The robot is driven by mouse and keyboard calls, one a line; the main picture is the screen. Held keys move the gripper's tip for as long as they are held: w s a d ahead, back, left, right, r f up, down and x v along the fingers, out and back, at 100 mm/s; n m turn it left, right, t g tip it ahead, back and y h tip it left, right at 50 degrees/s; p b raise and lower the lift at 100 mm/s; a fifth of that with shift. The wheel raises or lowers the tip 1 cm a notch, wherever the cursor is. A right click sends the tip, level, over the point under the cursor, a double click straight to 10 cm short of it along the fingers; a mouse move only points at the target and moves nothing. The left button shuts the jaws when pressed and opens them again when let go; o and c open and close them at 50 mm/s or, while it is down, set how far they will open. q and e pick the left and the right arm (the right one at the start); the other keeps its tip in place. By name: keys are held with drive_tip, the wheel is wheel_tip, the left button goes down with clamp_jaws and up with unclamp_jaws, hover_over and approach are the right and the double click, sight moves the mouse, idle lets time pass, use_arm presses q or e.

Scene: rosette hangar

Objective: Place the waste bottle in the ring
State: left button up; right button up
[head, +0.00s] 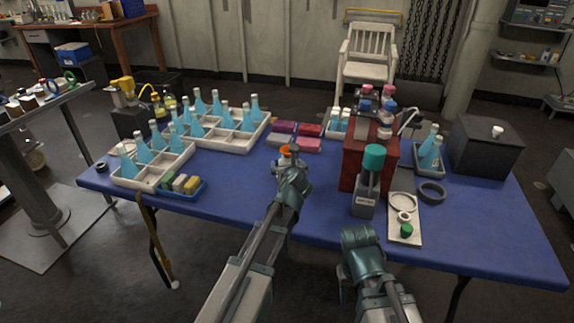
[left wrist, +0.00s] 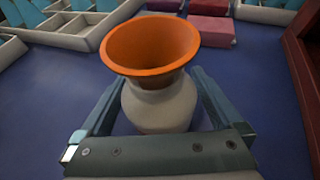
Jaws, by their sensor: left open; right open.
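The waste bottle, pale with a wide orange funnel mouth (left wrist: 152,45), stands upright on the blue table. In the head view its orange top (head: 286,150) shows just beyond my left gripper (head: 289,165), which hides most of its body. In the left wrist view my left gripper (left wrist: 155,115) is open, with one finger on each side of the pale body (left wrist: 160,103). Whether the fingers touch it I cannot tell. A dark ring (head: 432,192) lies flat and empty on the right of the table. My right gripper (head: 358,236) is open and empty at the table's front edge.
A red box (head: 367,165) with bottles on top stands between the waste bottle and the ring. A grey stand with a teal top (head: 373,158) and a pale tray (head: 404,228) are left of the ring. White racks (head: 155,176) of blue flasks fill the left.

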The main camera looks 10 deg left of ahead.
use_arm(q)
drive_tip(key=shift+r, duration=0.2)
drive_tip(key=p+v, duration=0.5)
drive_tip(key=v, duration=0.7)
use_arm(e)
wheel_tip(320, 180, up, 5)
drive_tip(key=shift+f, duration=0.1)
